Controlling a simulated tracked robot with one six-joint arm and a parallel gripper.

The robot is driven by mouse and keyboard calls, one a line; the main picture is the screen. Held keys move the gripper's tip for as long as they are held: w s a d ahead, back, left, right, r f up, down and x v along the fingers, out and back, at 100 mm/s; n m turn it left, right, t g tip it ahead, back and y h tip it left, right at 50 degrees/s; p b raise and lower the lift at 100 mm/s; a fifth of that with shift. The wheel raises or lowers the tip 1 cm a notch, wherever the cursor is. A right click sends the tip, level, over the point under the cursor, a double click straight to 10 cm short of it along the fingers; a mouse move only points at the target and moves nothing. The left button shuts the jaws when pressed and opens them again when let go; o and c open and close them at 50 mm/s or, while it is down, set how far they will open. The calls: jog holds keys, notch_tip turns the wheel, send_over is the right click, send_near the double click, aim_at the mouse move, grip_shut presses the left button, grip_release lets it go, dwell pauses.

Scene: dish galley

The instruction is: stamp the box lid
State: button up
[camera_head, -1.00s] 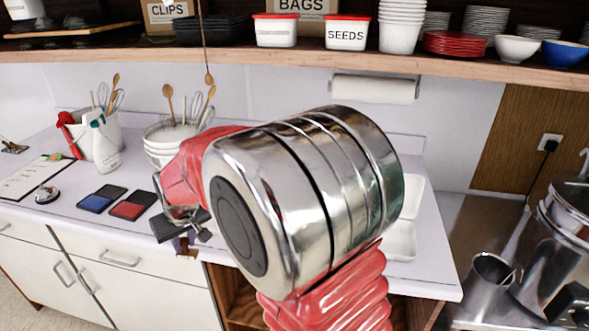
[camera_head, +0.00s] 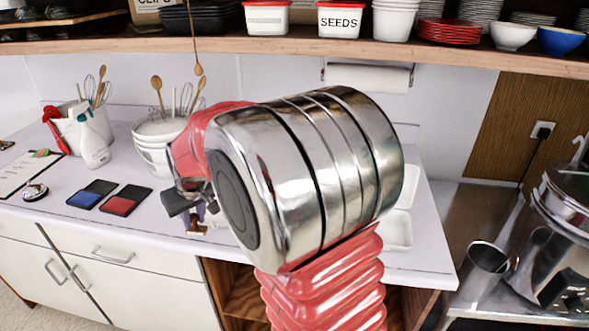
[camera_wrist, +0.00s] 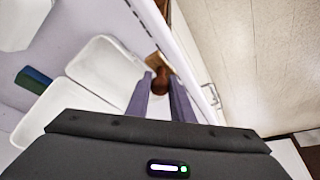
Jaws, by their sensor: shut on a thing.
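My gripper (camera_wrist: 161,98) is shut on a stamp (camera_wrist: 161,80) with a dark brown handle and a tan base. In the head view my gripper (camera_head: 192,208) and the stamp (camera_head: 196,229) show beside my arm, near the counter's front edge. An open white box shows in the wrist view as two shallow halves, one upper (camera_wrist: 104,70) and one nearer (camera_wrist: 55,115). In the head view its parts (camera_head: 396,235) lie on the counter right of my arm, partly hidden. A blue ink pad (camera_head: 84,199) and a red ink pad (camera_head: 120,206) lie open to the left.
White bowls (camera_head: 155,150) with utensils and a spray bottle (camera_head: 93,150) stand at the back left. A bell (camera_head: 35,191) and clipboard (camera_head: 25,175) lie far left. A loaded shelf (camera_head: 300,48) runs above. A metal sink area (camera_head: 480,215) is at right.

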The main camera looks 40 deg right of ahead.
jog(key=s+d+r, duration=0.3)
jog(key=s+d, duration=0.1)
jog(key=d, duration=0.4)
jog(key=s+d+r, duration=0.3)
jog(key=d, duration=0.6)
jog(key=s+d+r+m, duration=0.1)
jog(key=s+d+r, duration=0.3)
jog(key=d, duration=0.4)
jog(key=shift+s+d, duration=0.3)
jog(key=shift+d, duration=0.1)
jog(key=shift+f, duration=0.2)
jog(key=shift+f, duration=2.9)
jog(key=shift+f, duration=0.5)
jog(key=shift+r, duration=0.1)
notch_tip(320, 180, up, 7)
